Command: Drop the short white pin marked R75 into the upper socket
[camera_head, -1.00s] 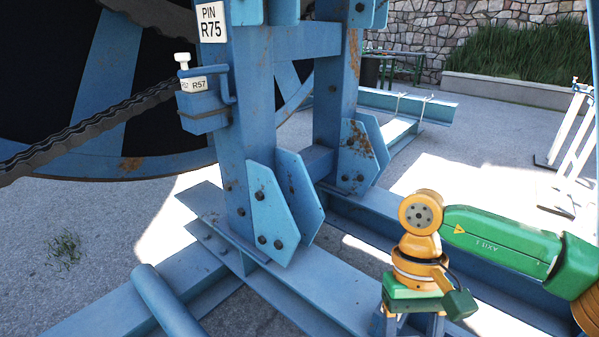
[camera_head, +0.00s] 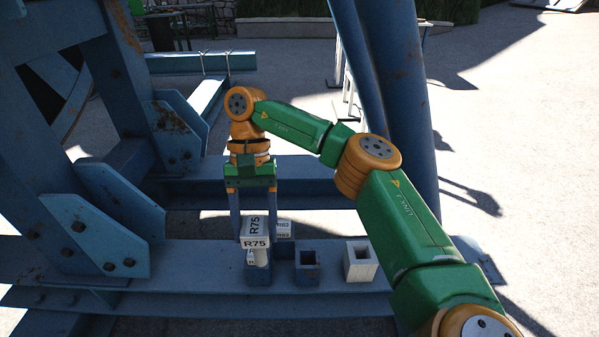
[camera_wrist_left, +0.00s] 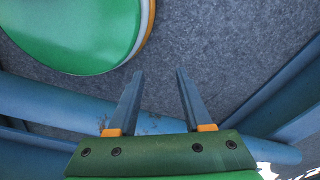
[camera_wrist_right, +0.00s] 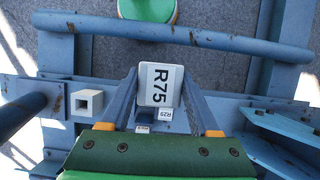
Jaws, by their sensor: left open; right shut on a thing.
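The short white pin marked R75 (camera_head: 256,243) is between the fingers of my right gripper (camera_head: 254,218), which is shut on its head. Its pale stem points down at a blue socket block (camera_head: 258,277) on the beam; I cannot tell whether the tip is inside. In the right wrist view, the R75 label (camera_wrist_right: 160,84) lies between the fingertips. My left gripper (camera_wrist_left: 157,78) is open and empty over grey ground, seen only in its wrist view. The upper socket is not in the head view now.
Just right of the pin stand an open blue socket (camera_head: 307,266) and an open pale grey socket (camera_head: 360,262). Another labelled white pin (camera_head: 284,229) is close behind R75. Blue frame plates (camera_head: 97,232) rise at left; a thick blue post (camera_head: 402,100) stands behind my right arm.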

